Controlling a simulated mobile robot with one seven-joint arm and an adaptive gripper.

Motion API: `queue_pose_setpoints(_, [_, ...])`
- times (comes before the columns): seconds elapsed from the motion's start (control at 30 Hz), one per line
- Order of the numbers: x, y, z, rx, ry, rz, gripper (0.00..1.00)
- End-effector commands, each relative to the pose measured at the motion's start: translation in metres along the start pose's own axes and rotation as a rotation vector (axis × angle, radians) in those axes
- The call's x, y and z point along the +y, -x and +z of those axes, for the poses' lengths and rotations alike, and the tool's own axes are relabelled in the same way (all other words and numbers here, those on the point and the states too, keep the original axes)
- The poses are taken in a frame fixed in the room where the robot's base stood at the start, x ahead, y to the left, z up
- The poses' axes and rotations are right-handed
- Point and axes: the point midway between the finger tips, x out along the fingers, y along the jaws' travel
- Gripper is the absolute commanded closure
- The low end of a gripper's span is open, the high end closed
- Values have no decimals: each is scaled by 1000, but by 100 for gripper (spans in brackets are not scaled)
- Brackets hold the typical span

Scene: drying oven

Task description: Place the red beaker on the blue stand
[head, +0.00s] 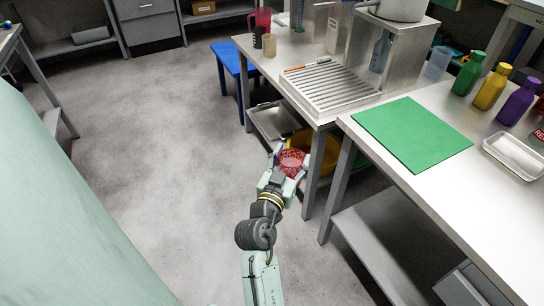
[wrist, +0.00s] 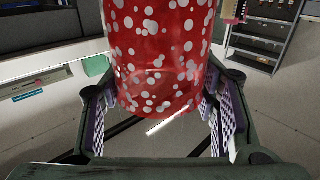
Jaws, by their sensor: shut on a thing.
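The red beaker with white dots (wrist: 162,50) fills the middle of the wrist view. My gripper (wrist: 160,115) is shut around it, one finger pad on each side. In the head view the beaker (head: 291,161) is held in my gripper (head: 290,172), out over the floor just in front of the metal table. The blue stand (head: 228,54) is a low blue stool on the floor at the upper middle of the head view, left of the table. Its visible top looks bare. The beaker is well apart from the stand.
A metal table (head: 268,68) holds a ribbed tray, a red jug (head: 262,18) and a beige cup (head: 269,45). A second table with a green mat (head: 412,134) stands right. Left floor is clear.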

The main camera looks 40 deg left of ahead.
Motion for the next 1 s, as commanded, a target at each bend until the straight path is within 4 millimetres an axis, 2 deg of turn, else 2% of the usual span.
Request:
queue_pose_setpoints(0.2, [60, -46, 60, -5, 2, 35, 87])
queue_pose_setpoints(0.3, [95, -61, 90, -5, 2, 51, 87])
queue_pose_setpoints(0.43, [143, -73, 128, -6, 0, 75, 87])
queue_pose_setpoints(0.6, [201, -75, 168, -4, -1, 111, 87])
queue_pose_setpoints(0.73, [239, -71, 194, -2, -2, 137, 87])
queue_pose_setpoints(0.87, [277, -61, 218, -1, -2, 168, 87])
queue_pose_setpoints(1.0, [323, -44, 245, -1, 0, 212, 87])
